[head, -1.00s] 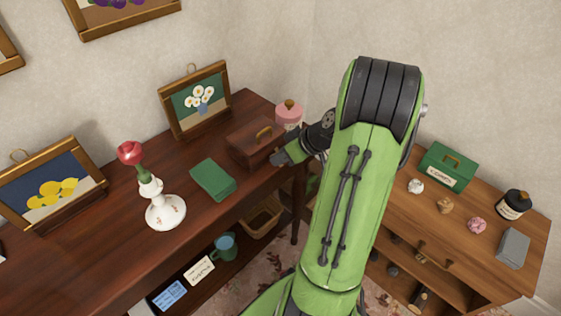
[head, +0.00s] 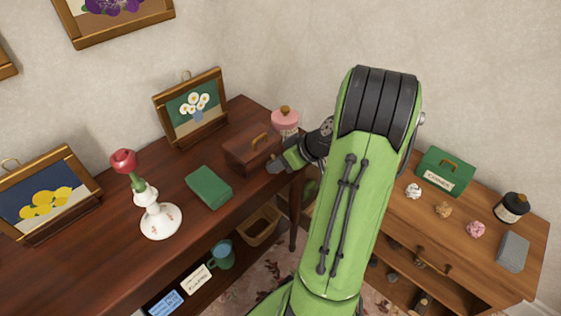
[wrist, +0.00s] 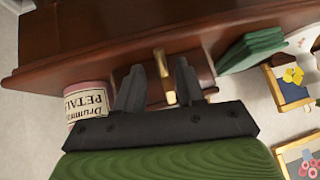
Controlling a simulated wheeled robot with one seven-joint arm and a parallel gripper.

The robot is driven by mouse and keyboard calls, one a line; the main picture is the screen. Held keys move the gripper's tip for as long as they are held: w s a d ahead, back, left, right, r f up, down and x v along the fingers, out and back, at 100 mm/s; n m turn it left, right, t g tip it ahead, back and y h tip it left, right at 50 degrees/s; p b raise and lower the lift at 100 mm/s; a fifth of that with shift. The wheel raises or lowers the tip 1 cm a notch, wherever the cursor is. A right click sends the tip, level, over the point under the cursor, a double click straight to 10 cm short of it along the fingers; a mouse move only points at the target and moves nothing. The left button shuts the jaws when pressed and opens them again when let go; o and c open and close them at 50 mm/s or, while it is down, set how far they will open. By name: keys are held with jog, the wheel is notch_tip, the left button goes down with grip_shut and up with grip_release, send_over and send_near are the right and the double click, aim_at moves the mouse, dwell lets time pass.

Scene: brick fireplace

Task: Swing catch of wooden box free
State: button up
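The brown wooden box (head: 246,157) with a brass handle (head: 259,139) on its lid stands on the dark desk near its right end. The lid looks shut. My gripper (head: 278,164) is at the box's front right in the head view. In the wrist view my gripper (wrist: 160,66) is open, its two dark fingers apart. A brass piece (wrist: 167,88) shows between the fingers, with the reddish box (wrist: 203,72) behind. I cannot tell whether this piece is the handle or the catch, or whether a finger touches it. No separate catch is clear in the head view.
A pink-lidded jar (head: 285,121) stands close behind the box; its label shows in the wrist view (wrist: 88,103). A low cabinet (head: 465,255) stands to the right.

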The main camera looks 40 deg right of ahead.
jog(key=p+v, duration=0.5)
jog(key=v, duration=1)
jog(key=shift+s+r, duration=0.25)
jog(key=shift+r, duration=0.05)
jog(key=shift+d, duration=0.1)
jog(key=shift+w, duration=0.1)
